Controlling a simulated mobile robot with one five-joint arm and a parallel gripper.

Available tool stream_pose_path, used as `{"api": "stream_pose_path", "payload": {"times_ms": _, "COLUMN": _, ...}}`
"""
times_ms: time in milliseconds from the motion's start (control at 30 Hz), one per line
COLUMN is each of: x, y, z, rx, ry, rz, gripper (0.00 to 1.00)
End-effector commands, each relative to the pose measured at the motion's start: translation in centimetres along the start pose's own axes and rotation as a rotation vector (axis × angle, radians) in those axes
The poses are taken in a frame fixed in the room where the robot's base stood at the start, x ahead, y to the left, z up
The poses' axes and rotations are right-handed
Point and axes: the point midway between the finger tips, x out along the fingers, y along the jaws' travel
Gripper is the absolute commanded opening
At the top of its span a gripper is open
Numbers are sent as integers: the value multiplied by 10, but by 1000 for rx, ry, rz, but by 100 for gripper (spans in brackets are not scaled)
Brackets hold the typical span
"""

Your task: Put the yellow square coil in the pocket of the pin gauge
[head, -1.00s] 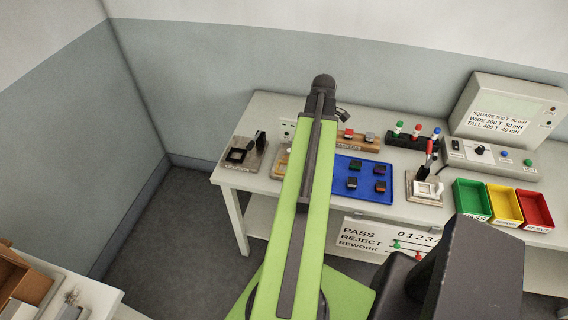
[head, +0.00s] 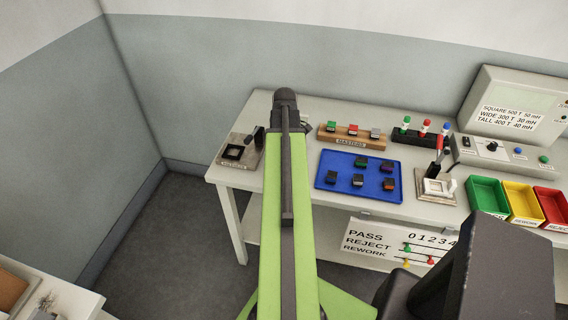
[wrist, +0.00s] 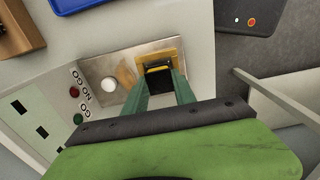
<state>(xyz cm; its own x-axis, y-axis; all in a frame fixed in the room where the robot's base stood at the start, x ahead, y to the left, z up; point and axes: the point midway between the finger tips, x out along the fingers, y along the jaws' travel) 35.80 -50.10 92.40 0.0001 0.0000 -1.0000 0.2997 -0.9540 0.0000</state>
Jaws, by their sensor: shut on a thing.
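In the wrist view my gripper (wrist: 162,82) is shut on the dark body of a small coil (wrist: 160,84) over the pin gauge's metal plate (wrist: 104,66). A yellow square edge (wrist: 157,57) shows just beyond the fingertips. I cannot tell whether that edge is the coil's or the pocket's, nor whether the coil is above the pocket or in it. The gauge's panel (wrist: 48,118) has GO and NO GO lettering beside a red and a green button.
The blue tray (head: 343,191) holds several coils, with the wooden masters rack (head: 342,141) behind it. A fixture with a dark square (head: 237,166) stands at the table's left end. Green, yellow and red bins (head: 523,202) stand at the right.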

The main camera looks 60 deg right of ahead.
Motion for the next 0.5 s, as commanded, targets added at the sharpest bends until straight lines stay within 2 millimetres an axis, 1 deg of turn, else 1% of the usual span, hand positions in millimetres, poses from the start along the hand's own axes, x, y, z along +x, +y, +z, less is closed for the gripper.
{"api": "stream_pose_path", "payload": {"times_ms": 33, "x": 12, "y": 0, "z": 0, "rx": 0, "ry": 0, "rz": 0, "gripper": 0}}
{"api": "stream_pose_path", "payload": {"times_ms": 200, "x": 6, "y": 0, "z": 0, "rx": -1, "ry": 0, "rz": 0, "gripper": 0}}
{"api": "stream_pose_path", "payload": {"times_ms": 367, "x": 11, "y": 0, "z": 0, "rx": -1, "ry": 0, "rz": 0, "gripper": 0}}
{"api": "stream_pose_path", "payload": {"times_ms": 400, "x": 11, "y": 0, "z": 0, "rx": -1, "ry": 0, "rz": 0, "gripper": 33}}
{"api": "stream_pose_path", "payload": {"times_ms": 500, "x": 10, "y": 0, "z": 0, "rx": -1, "ry": 0, "rz": 0, "gripper": 46}}
